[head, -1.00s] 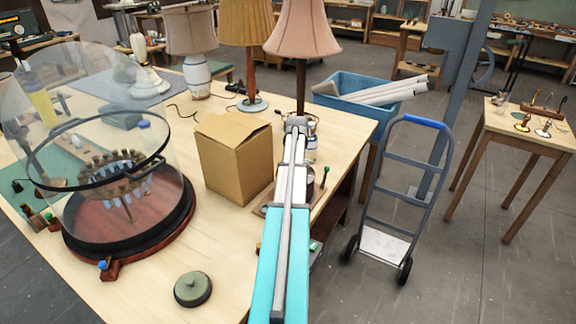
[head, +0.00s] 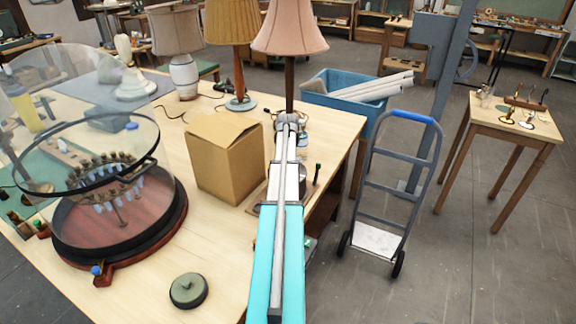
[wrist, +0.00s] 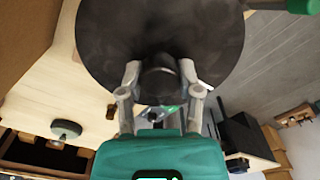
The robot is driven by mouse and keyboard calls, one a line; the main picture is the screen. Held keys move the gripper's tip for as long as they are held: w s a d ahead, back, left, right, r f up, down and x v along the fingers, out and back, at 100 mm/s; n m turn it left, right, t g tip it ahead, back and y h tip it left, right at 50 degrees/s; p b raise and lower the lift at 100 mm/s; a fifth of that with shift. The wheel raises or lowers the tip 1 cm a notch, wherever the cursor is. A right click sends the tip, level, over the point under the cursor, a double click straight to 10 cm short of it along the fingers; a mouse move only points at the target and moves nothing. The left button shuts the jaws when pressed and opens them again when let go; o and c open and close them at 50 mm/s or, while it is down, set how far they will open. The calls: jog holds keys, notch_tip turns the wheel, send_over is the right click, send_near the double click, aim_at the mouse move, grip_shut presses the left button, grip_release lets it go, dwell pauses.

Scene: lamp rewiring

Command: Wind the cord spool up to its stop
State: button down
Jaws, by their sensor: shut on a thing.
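The cord and any mark of the stop cannot be made out. In the head view my arm covers most of the spool's place, at the right edge of the workbench beside the cardboard box.
A cardboard box (head: 226,160) stands just left of my arm. A tilted glass dome (head: 75,125) over a round base and a green-grey lid (head: 188,290) are farther left. Lamps (head: 290,30) stand behind. A hand truck (head: 393,190) and blue bin (head: 340,95) are to the right.

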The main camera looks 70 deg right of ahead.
jog(key=shift+d, duration=0.3)
jog(key=shift+c, duration=1.3)
grip_release()
jog(key=shift+a, duration=0.15)
jog(key=shift+a+r, duration=0.1)
